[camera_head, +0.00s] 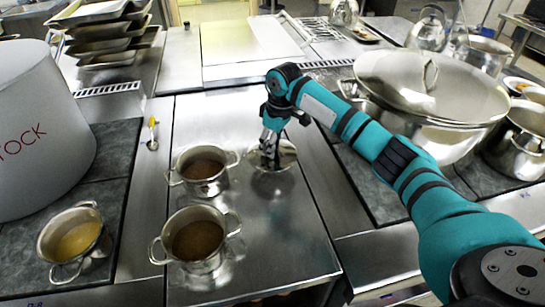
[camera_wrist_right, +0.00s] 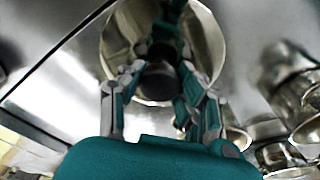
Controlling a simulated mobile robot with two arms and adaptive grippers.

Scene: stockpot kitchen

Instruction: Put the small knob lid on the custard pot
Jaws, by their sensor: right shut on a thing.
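My right gripper (camera_head: 270,138) is shut on the knob of the small knob lid (camera_head: 286,155), a round shiny metal lid. It is over the steel counter, right of the two brown-filled pots; I cannot tell whether it touches the counter. In the right wrist view the lid (camera_wrist_right: 207,42) is a bright disc beyond the fingers of my right gripper (camera_wrist_right: 160,80), which hide its middle. The custard pot (camera_head: 75,241), a small open metal pot with two handles and yellow contents, stands at the lower left on the dark hob, well away from the lid. My left gripper is not in view.
Two open pots with brown contents, one behind (camera_head: 202,170) and one in front (camera_head: 196,238), stand between lid and custard pot. A large stockpot (camera_head: 40,130) stands behind the custard pot. A big lidded pan (camera_head: 430,90) is at right. A yellow-handled utensil (camera_head: 152,133) lies behind the pots.

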